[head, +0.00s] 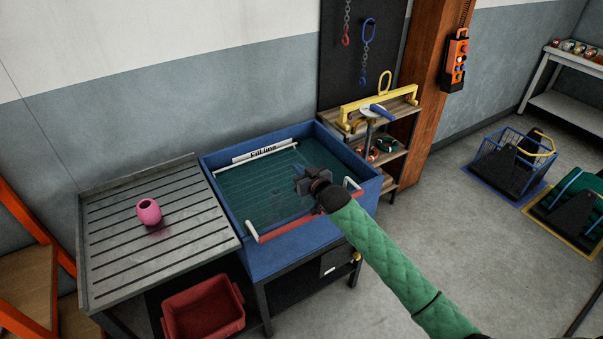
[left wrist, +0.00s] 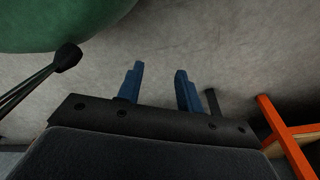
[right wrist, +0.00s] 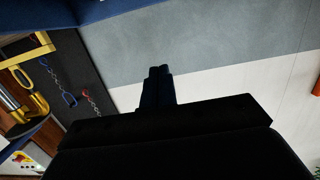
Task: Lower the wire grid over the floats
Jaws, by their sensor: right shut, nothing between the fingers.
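The wire grid (head: 262,190) shows as thin pale lines across the inside of the blue tub (head: 270,262); I cannot tell its exact height against the water. A red bar with white ends (head: 285,229) lies along the tub's front edge. One pink float (head: 148,212) sits on the slatted grey draining table; I make out no floats under the grid. My right gripper (head: 304,181) is over the tub's right half, shut and empty; its closed fingers show in the right wrist view (right wrist: 158,85). My left gripper (left wrist: 158,85) is open and empty, above bare floor.
The slatted draining table (head: 105,235) adjoins the tub on the left, with a red crate (head: 203,312) below. A shelf (head: 405,108) with a yellow lifting frame (head: 380,106) stands behind right. Blue (head: 505,160) and green baskets stand on the right floor. An orange frame (head: 38,240) is far left.

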